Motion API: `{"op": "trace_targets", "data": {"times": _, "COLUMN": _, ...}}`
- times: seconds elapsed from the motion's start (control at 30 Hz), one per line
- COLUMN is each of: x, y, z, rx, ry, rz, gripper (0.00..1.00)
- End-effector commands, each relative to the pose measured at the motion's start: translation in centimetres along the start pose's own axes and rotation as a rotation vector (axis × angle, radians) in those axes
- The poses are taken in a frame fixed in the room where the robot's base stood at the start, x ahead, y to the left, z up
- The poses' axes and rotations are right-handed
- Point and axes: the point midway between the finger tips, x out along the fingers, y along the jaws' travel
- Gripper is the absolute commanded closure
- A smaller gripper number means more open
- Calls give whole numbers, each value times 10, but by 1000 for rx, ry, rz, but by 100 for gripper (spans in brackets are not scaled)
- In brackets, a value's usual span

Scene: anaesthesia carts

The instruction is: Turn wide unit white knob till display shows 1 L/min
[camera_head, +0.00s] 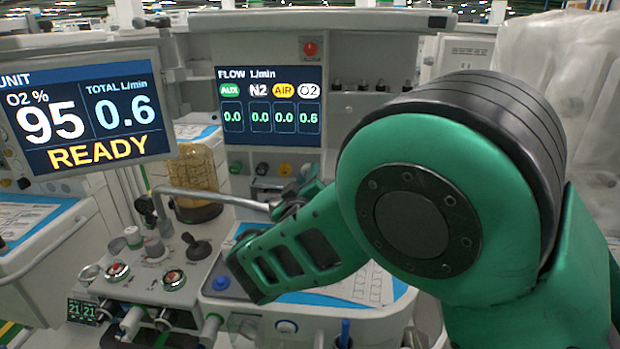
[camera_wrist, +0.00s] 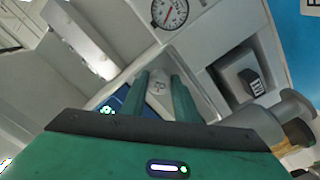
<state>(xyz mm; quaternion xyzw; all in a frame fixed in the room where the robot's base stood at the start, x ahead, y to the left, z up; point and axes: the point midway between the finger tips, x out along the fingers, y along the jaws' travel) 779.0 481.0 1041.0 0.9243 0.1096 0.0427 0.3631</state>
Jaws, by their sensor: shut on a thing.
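The wide unit's flow display (camera_head: 270,105) is lit and reads AUX 0.0, N2 0.0, AIR 0.0 and O2 0.6 L/min. Below it is a row of coloured knobs; green, black and yellow ones show, and the right end of the row is hidden by my arm. My gripper (camera_head: 308,190) is at that right end. In the wrist view, the two green fingers of my gripper (camera_wrist: 160,88) are shut on a pale, whitish knob (camera_wrist: 159,87), one finger on each side. A faint mark shows on the knob's face.
The tilted screen (camera_head: 85,115) at left reads O2 95 %, TOTAL 0.6 L/min, READY. A grey jointed tube (camera_head: 215,198) and an amber canister (camera_head: 195,180) stand left of my gripper. A round gauge (camera_wrist: 169,12) and a black switch (camera_wrist: 248,82) are near the knob.

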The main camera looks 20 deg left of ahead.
Motion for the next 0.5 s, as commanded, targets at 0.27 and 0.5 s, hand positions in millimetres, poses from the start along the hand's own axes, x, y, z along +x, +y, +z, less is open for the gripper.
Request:
{"op": "trace_targets", "data": {"times": 0.27, "x": -1, "y": -1, "z": 0, "rx": -140, "ry": 0, "rz": -2, "gripper": 95}}
{"op": "trace_targets", "data": {"times": 0.5, "x": -1, "y": -1, "z": 0, "rx": -189, "ry": 0, "rz": -3, "gripper": 95}}
